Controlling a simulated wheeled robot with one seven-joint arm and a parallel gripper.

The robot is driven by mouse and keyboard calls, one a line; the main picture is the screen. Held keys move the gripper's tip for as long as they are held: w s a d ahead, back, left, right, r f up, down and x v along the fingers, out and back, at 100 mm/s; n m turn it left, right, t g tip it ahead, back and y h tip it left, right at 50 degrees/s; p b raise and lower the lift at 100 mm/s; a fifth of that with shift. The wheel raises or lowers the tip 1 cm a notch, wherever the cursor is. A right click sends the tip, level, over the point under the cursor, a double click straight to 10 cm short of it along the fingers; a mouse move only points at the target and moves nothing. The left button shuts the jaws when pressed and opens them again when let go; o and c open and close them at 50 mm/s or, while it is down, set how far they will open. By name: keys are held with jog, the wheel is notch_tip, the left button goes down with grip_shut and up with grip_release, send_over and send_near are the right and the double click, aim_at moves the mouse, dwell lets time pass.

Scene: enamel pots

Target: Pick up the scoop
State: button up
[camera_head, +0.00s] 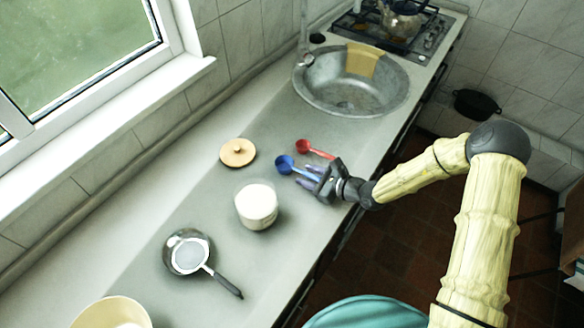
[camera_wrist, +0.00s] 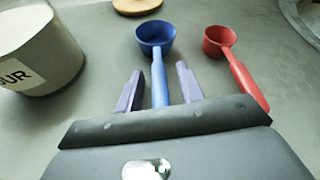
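A blue scoop (camera_head: 285,164) lies on the counter with its bowl toward the window side. A red scoop (camera_head: 304,146) lies beside it, nearer the sink. My gripper (camera_head: 311,178) reaches in low from the right over the counter edge. In the wrist view the blue scoop (camera_wrist: 154,37) has its handle between my two fingers (camera_wrist: 158,73), with a gap showing on each side. The fingers are open and do not appear to touch it. The red scoop (camera_wrist: 218,40) lies to the right, outside the fingers. The near end of the blue handle is hidden by my gripper.
A white flour jar (camera_head: 257,208) stands close left of the scoops, with a round wooden lid (camera_head: 237,152) behind. A strainer (camera_head: 187,252) and a cream bowl (camera_head: 110,312) are farther toward the front. A metal sink (camera_head: 345,98) lies beyond the red scoop.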

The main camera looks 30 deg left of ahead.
dwell(0.5)
grip_shut()
jog(key=shift+r, duration=0.1)
notch_tip(320, 180, up, 10)
jog(key=shift+f+b, duration=0.1)
jog(key=shift+b, duration=0.65)
